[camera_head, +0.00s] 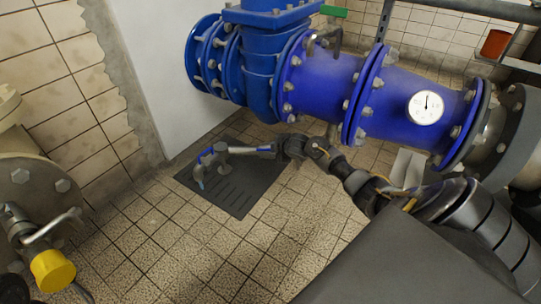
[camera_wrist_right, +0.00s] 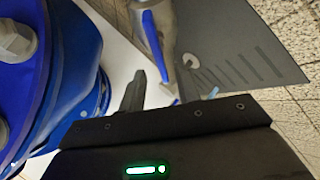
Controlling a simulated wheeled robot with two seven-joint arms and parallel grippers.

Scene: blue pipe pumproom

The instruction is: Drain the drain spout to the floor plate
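The drain spout (camera_head: 221,152) is a small grey fitting with blue parts, seen over the dark slotted floor plate (camera_head: 240,196) below the blue pipe. My right gripper (camera_head: 281,149) reaches in from the right to the fitting. In its wrist view the fingers (camera_wrist_right: 165,80) are apart, with blue and grey parts between or just beyond them; contact is unclear. No flowing water is visible.
The large blue flanged pipe (camera_head: 325,82) with a gauge (camera_head: 427,107) runs above my right arm. A flange with a yellow cap (camera_head: 52,270) stands at the lower left. A white wall panel stands behind the plate. Tiled floor is clear in front.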

